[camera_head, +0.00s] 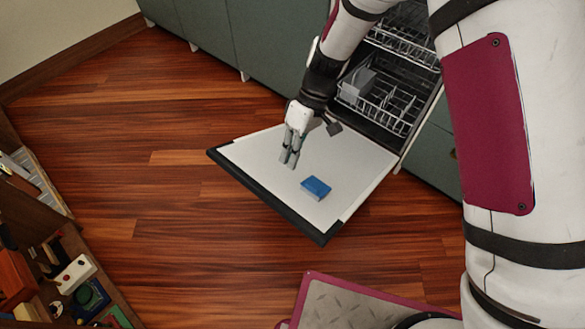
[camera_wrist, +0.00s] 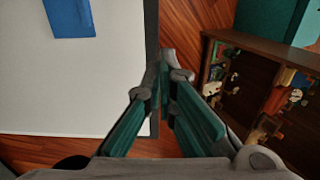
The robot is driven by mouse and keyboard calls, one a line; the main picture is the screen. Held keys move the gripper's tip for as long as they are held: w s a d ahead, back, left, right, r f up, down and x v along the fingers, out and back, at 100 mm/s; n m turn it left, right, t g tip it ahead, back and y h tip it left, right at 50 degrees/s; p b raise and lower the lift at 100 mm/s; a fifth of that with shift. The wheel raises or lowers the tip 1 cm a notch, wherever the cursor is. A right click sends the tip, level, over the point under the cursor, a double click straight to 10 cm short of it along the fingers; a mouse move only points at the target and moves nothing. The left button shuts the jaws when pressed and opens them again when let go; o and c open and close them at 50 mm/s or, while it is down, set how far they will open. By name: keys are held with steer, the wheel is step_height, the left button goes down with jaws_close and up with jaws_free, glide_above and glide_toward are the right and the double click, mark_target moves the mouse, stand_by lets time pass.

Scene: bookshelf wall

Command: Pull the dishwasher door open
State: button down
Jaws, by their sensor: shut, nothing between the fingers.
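The dishwasher door (camera_head: 258,155) is swung far down and lies about level, with its pale inner face up and a dark outer edge. It also shows in the wrist view (camera_wrist: 60,105). The dishwasher's inside (camera_head: 385,95), with wire racks, is open behind it. My gripper (camera_head: 290,158) is shut and empty, over the door's inner face in the head view. In the wrist view my gripper (camera_wrist: 168,75) has its fingertips by the dark edge. Whether it touches the door, I cannot tell.
A blue block-shaped thing (camera_head: 316,188) lies on the door and shows in the wrist view (camera_wrist: 70,18). Green cabinets (camera_head: 225,40) flank the dishwasher. A bookshelf (camera_head: 62,265) stands at the lower left. The wooden floor (camera_head: 130,190) between them is clear.

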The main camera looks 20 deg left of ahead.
mark_target(277, 201)
steer(key=b+x, duration=0.3)
steer(key=x, duration=0.9)
steer(key=shift+d+b, duration=0.15)
steer(key=shift+b, duration=0.15)
steer(key=shift+s+f, duration=0.15)
steer(key=shift+f, duration=0.25)
